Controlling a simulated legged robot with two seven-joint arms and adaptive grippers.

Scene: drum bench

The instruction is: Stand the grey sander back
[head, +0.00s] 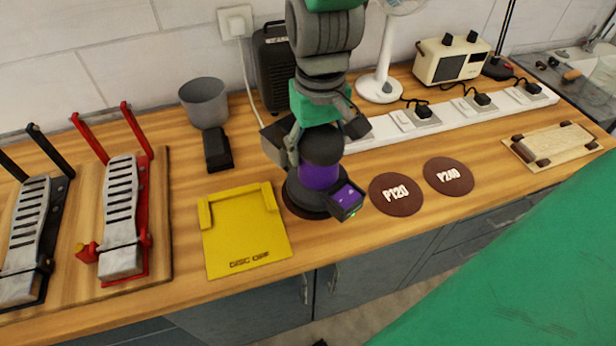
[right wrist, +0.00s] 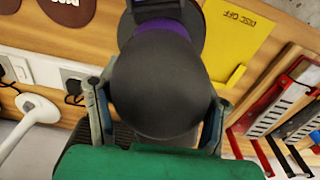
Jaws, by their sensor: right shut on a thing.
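The grey sander (head: 318,172) has a dark rounded top, a purple band and a small purple-lit box at its front right. It is upright at the middle of the bench, right of the yellow DISC OFF plate (head: 246,235). A dark brown edge shows under its pad; I cannot tell if the pad touches the bench. My right gripper (head: 316,136) comes from above and is shut on the sander's top. In the right wrist view the sander's dome (right wrist: 165,88) sits between both fingers. Brown discs marked P120 (head: 396,194) and P240 (head: 448,176) lie to its right. My left gripper is not in view.
A white power strip (head: 460,113) runs behind, with a fan (head: 381,85) and a cream radio (head: 450,60). A grey cup (head: 204,103) and a black block (head: 218,150) stand back left. Pedals (head: 122,215) fill the left. A wooden board (head: 552,147) lies right.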

